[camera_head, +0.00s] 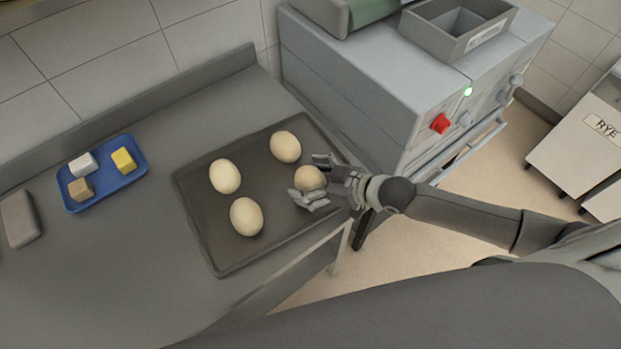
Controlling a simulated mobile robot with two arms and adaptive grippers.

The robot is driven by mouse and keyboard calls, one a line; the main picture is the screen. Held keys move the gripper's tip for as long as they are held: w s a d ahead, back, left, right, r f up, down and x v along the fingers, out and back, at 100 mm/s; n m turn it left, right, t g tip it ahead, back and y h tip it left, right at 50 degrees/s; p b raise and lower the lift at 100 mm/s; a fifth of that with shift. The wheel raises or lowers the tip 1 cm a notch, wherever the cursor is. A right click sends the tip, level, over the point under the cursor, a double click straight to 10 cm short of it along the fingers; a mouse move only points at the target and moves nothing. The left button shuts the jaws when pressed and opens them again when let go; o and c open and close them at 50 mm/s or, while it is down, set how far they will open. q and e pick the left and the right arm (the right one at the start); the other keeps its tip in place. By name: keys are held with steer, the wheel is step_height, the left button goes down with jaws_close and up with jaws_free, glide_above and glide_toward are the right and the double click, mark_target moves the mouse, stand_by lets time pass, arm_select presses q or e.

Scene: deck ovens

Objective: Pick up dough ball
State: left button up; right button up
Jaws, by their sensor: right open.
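Several pale dough balls lie on a dark tray on the grey counter. One dough ball (225,176) is at the left of the tray (212,240), another dough ball (246,216) is nearer the front, and another dough ball (285,147) is at the back. A further dough ball (309,178) is at the tray's right side, between the fingers of my right gripper (312,180). The gripper is open around this ball; I cannot tell whether the fingers touch it. My left gripper is not in view.
A blue tray (135,178) with a white, a yellow and a brown block sits at the left of the counter (90,270). A grey block (20,219) lies at the far left. A grey machine (350,90) with a red knob stands just behind the dough tray.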

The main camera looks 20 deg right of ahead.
steer(key=shift+c, duration=0.9)
steer(key=c, duration=0.9)
steer(key=shift+c, duration=0.3)
steer(key=shift+r, duration=0.15)
steer(key=shift+r, duration=0.55)
steer(key=s+d+r, duration=0.4)
steer(key=s+r, duration=0.7)
steer(key=s, duration=0.2)
steer(key=shift+s+r, duration=0.2)
steer(key=shift+r, duration=0.15)
